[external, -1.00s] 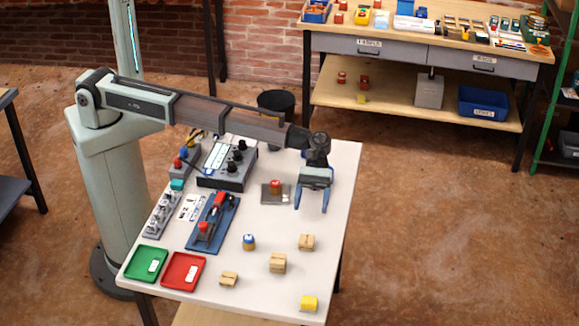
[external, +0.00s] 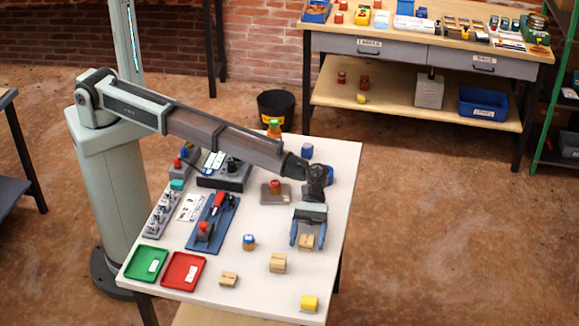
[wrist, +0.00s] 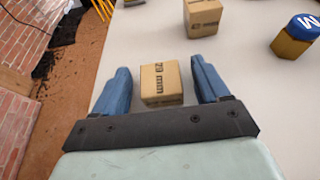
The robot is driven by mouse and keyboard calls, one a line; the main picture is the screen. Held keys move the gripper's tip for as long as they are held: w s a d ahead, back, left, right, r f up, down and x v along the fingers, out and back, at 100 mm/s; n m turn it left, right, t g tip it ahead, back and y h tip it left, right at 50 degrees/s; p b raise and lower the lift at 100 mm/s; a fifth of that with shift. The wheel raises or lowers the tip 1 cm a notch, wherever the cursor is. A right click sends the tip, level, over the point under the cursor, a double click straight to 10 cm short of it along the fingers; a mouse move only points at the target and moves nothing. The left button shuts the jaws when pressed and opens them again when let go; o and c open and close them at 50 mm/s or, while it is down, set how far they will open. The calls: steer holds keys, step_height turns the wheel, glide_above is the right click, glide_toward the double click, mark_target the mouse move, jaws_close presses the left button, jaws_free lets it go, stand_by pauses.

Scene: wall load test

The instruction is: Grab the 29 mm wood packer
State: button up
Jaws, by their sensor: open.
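The 29 mm wood packer (wrist: 162,82) is a small tan block with "29 mm" printed on it. In the wrist view it sits between the two blue fingers of my gripper (wrist: 160,88), with a gap on each side. In the external view the packer (external: 306,242) is on the white table near its right edge, partly hidden by my gripper (external: 307,238). My gripper is open and points down at it. I cannot tell how far the fingertips are above the table.
Other wood packers stand on the table, one (external: 278,263) nearer the front and one (external: 229,279) to its left. A blue-topped pot (external: 248,242), a yellow block (external: 310,303), a red tray (external: 183,270) and a green tray (external: 146,263) are also there. The table's right edge is close.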

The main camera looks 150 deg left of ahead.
steer(key=shift+w+d, duration=0.1)
steer(key=c, duration=1)
steer(key=shift+c, duration=0.2)
steer(key=shift+r, duration=0.1)
